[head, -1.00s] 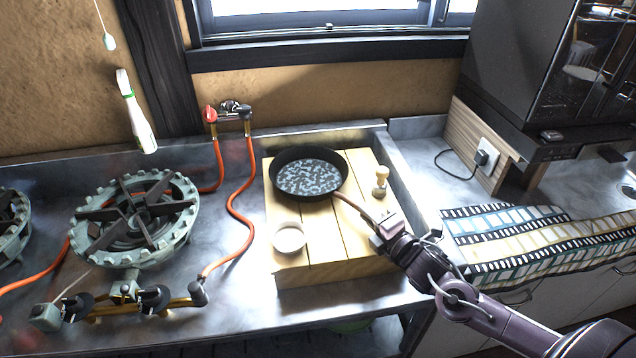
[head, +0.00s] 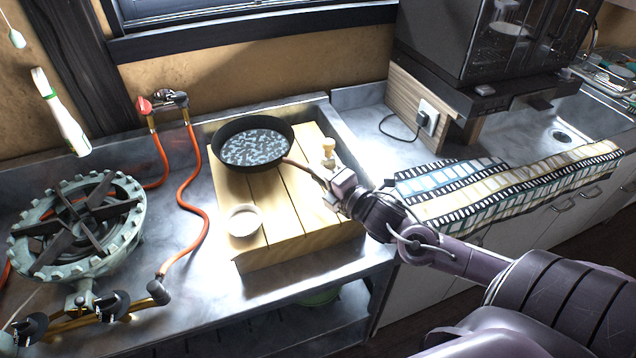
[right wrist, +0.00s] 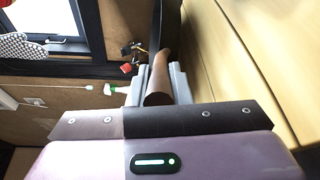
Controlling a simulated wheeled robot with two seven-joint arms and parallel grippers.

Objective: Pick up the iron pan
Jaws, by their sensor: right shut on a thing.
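The iron pan (head: 254,147) is black and round with a speckled grey inside, at the back left of the wooden board (head: 287,202) in the head view. Its brown handle (head: 303,167) points to the front right. My right gripper (head: 330,184) is shut on the end of that handle. In the right wrist view the handle (right wrist: 159,78) lies between the two fingers of my right gripper (right wrist: 158,88), with the dark pan edge beyond. I cannot tell if the pan is clear of the board. My left gripper is not in view.
A small white bowl (head: 243,221) sits at the board's front left, and a small wooden-topped shaker (head: 328,152) stands right of the pan. A gas burner (head: 78,222) with orange hoses is at left. A patterned cloth (head: 460,190) lies on the right counter.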

